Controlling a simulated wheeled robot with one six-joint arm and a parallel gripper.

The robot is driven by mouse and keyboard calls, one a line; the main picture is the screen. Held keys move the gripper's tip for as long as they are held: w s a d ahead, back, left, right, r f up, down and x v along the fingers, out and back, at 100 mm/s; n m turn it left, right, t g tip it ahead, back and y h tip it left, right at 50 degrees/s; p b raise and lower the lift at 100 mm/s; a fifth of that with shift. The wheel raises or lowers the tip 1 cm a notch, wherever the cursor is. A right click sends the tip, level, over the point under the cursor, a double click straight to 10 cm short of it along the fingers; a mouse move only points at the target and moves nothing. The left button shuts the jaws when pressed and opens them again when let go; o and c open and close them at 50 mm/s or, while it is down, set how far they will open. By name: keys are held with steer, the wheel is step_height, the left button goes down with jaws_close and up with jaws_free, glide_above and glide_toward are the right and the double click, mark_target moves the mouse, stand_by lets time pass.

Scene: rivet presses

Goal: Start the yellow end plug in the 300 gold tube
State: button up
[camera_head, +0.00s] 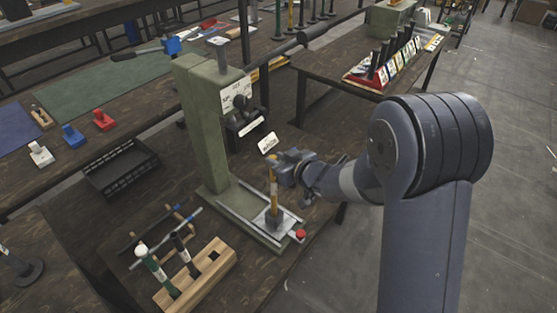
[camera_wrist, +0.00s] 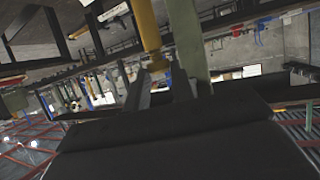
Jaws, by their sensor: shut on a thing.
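The gold tube (camera_head: 274,190) stands upright in a dark holder (camera_head: 274,218) on the base of the green press (camera_head: 205,115). It also shows in the wrist view (camera_wrist: 146,22), which looks upside down. My gripper (camera_head: 279,163) is at the tube's top end, reaching in from the right. In the wrist view a small yellow piece, seemingly the yellow end plug (camera_wrist: 158,65), sits between my fingers, in line with the tube's end. My gripper looks shut on it. Whether the plug touches or has entered the tube cannot be told. A white tag (camera_head: 267,143) shows just above the gripper.
A red button (camera_head: 300,233) is at the press base's front. A wooden block (camera_head: 195,278) holding tools stands left of the base. A black tray (camera_head: 122,167) lies further left. A rack of black-handled items (camera_head: 385,67) stands on the back right table. The press head (camera_head: 243,122) overhangs behind.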

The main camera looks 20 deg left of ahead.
steer(key=o, duration=1)
steer(key=shift+f, duration=0.1)
steer(key=shift+o, duration=0.2)
steer(key=v, duration=1.1)
steer(key=shift+p, duration=0.35)
steer(key=shift+w+a, duration=0.1)
steer(key=shift+a, duration=0.05)
steer(key=x, duration=1)
steer(key=shift+w+a, duration=0.2)
